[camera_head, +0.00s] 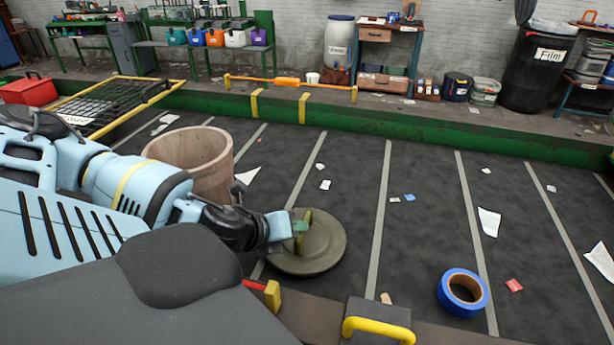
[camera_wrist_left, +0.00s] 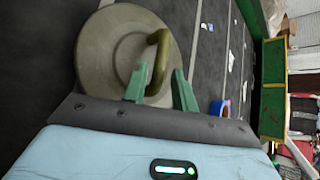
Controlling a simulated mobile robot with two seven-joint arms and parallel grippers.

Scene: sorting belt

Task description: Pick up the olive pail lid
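The olive pail lid (camera_head: 325,252) is a round disc with a raised bar handle, lying flat on the dark belt in the head view. In the left wrist view the lid (camera_wrist_left: 103,48) fills the upper left, with its handle (camera_wrist_left: 160,62) toward the fingers. My left gripper (camera_head: 300,226) is at the handle, over the lid's left part. In the left wrist view its green fingers (camera_wrist_left: 158,80) stand apart, one on each side of the handle's near end. I cannot tell if either finger touches it. My right gripper is not in view.
A brown open pail (camera_head: 215,160) stands on the belt just behind my left arm. A blue tape roll (camera_head: 462,292) lies right of the lid. Paper scraps (camera_head: 489,221) are scattered about. A yellow-handled block (camera_head: 378,322) stands at the front edge. The belt's middle is mostly clear.

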